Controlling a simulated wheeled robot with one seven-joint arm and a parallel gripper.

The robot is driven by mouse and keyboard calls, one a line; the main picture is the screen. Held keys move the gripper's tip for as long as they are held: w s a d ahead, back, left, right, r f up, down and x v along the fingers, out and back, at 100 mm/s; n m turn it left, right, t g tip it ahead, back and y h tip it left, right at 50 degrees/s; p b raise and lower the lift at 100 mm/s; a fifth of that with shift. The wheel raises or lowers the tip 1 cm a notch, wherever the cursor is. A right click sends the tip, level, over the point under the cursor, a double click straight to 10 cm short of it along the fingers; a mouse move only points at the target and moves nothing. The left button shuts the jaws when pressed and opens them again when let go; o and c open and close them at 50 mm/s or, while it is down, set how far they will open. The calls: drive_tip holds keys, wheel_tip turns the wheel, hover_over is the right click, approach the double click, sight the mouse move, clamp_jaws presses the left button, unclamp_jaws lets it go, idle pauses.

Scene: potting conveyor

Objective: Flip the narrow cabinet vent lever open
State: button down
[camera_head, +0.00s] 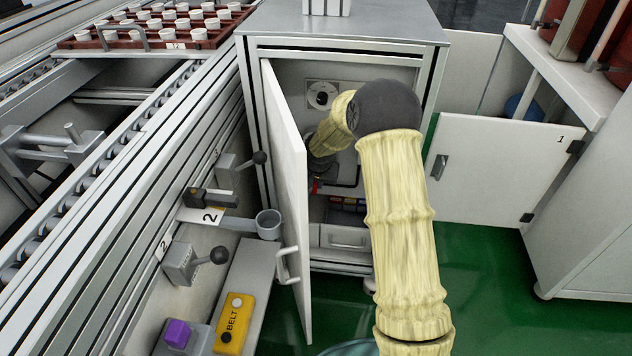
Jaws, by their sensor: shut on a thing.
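The narrow cabinet (345,48) stands in the middle with its door (289,185) swung open to the left. My arm, in a pale yellow sleeve, reaches into it. My gripper (317,178) is a small dark shape inside, low on the left behind the door's edge. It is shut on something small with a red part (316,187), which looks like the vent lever. The fingers and most of the lever are hidden or too small to make out, so I cannot tell the lever's angle. A round dark knob on a pale plate (321,95) is on the back wall above.
Inside the cabinet are small coloured blocks (346,202) and a drawer (343,238). The conveyor (120,150) runs along the left, with levers, a cup (268,223) and a yellow BELT box (234,322). Another open door (495,170) is at right. Green floor shows between.

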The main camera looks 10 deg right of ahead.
drive_tip(key=shift+a, duration=0.15)
drive_tip(key=shift+w+a+h, duration=0.1)
drive_tip(key=shift+a+h, duration=0.05)
drive_tip(key=shift+h, duration=0.45)
drive_tip(key=c, duration=1.4)
unclamp_jaws()
drive_tip(key=shift+c, duration=0.2)
drive_tip(key=shift+r, duration=0.1)
drive_tip(key=p+v, duration=0.4)
drive_tip(key=v, duration=0.3)
drive_tip(key=shift+r, duration=0.2)
